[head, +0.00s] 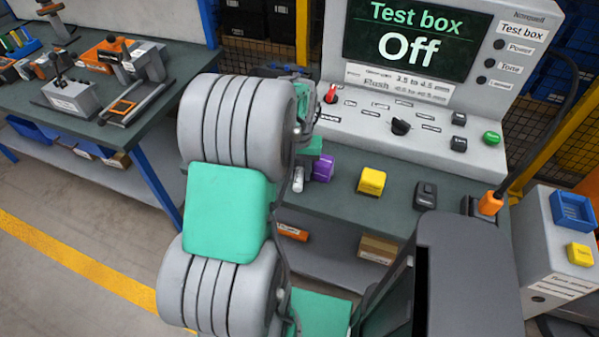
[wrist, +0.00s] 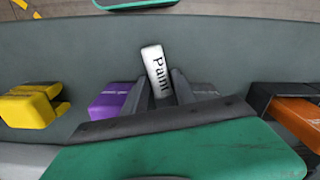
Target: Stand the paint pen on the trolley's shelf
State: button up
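The paint pen (wrist: 155,72) is white with dark "Paint" lettering. In the wrist view it stands, leaning slightly, between the two dark fingers of my gripper (wrist: 158,90), which close against its sides. In the head view the pen's pale body (head: 298,179) shows just beyond my arm, over the front of the bench. There my gripper is mostly hidden behind my arm's grey links. I cannot make out a trolley shelf for certain; a grey unit (head: 535,262) with a label stands at the right edge.
The bench (head: 400,200) carries a purple block (head: 323,167), a yellow block (head: 371,181), a dark block (head: 425,195) and an orange-and-black item (head: 490,203). The test box (head: 415,160) reads "Off" behind them. A lower shelf (head: 325,262) holds boxes. Another bench (head: 150,95) stands left.

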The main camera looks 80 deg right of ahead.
grip_shut()
dwell(0.3)
